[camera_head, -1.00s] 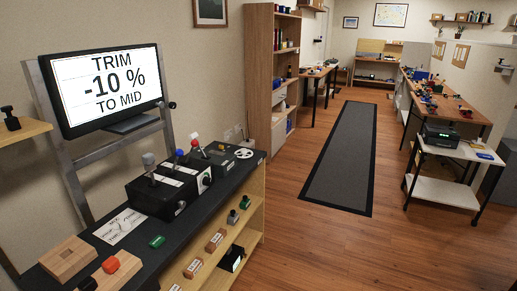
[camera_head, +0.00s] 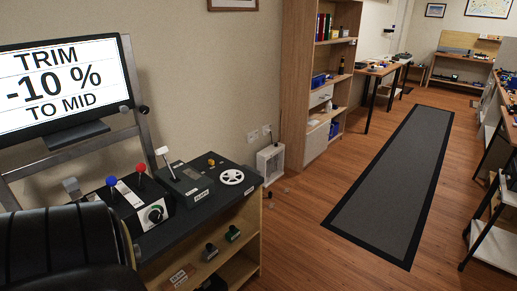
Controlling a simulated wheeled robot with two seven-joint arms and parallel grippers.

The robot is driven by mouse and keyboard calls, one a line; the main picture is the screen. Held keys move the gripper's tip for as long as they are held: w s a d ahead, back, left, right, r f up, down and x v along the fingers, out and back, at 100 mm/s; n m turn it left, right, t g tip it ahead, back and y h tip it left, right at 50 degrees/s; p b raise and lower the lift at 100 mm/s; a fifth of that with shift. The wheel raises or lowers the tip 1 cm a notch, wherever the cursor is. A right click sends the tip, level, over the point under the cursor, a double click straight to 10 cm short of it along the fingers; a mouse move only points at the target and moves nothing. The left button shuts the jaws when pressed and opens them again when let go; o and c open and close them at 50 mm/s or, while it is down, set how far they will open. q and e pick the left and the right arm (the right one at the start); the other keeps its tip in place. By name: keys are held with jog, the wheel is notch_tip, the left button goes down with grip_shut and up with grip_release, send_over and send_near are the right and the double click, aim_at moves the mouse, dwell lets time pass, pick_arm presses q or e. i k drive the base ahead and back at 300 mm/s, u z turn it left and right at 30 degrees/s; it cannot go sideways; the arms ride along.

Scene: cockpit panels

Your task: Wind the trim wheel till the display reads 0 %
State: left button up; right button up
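The display (camera_head: 64,85) on the left reads "TRIM -10 % TO MID". A white round wheel with dark openings (camera_head: 231,177) lies on the right end of the black-topped console (camera_head: 190,232), beside the box labelled "FLAPS" (camera_head: 186,183). It looks like the trim wheel, though no label on it is readable. A separate dial knob (camera_head: 156,214) sits on the front of the box with the red and blue levers. Neither gripper is in view.
A large black rounded shape (camera_head: 60,250) fills the lower left and hides part of the console; I cannot tell what it is. The dark floor runner (camera_head: 392,185) is clear.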

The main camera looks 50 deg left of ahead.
aim_at(232, 173)
jog(key=u, duration=0.6)
jog(key=i, duration=1.5)
jog(key=u, duration=1.2)
